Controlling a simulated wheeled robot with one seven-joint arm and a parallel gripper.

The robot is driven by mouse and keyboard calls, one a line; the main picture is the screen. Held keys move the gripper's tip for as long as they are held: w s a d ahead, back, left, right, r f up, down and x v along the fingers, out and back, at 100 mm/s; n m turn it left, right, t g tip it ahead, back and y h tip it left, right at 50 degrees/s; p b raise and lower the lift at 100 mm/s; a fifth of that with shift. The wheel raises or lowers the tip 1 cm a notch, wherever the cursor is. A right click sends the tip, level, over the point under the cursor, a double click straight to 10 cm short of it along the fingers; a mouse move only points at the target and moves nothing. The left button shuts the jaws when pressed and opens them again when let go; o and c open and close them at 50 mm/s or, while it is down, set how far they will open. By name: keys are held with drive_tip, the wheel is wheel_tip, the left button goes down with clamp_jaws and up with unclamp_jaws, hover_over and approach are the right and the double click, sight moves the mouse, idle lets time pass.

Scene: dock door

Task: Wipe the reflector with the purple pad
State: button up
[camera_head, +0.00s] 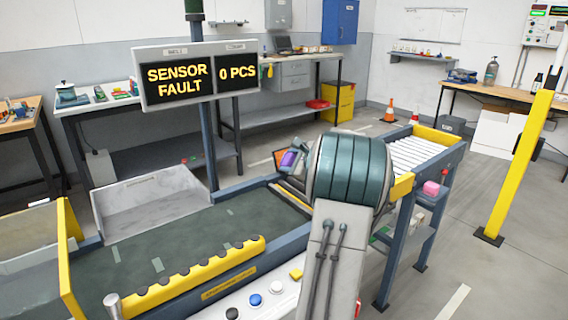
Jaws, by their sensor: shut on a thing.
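The purple pad (288,159) shows just left of my big dark-green arm joint, over the far end of the conveyor. My gripper (298,165) is mostly hidden behind that joint; the small part that shows is at the pad, and it is shut on it. A small dark panel with an orange edge (279,158) shows right behind the pad, perhaps the reflector. I cannot tell whether the pad touches it.
The dark conveyor belt (190,235) runs below, with a grey bin (150,205) beside it. A sign (195,75) on a post reads "SENSOR FAULT" and "0 PCS". White rollers (400,150) lie behind my arm. A yellow post (520,165) stands at the right.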

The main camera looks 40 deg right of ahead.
drive_tip(key=shift+s, duration=0.15)
drive_tip(key=shift+b+v, duration=0.3)
drive_tip(key=shift+v, duration=1.05)
drive_tip(key=shift+s+a+r, duration=0.1)
drive_tip(key=shift+s, duration=0.05)
drive_tip(key=shift+r, duration=0.1)
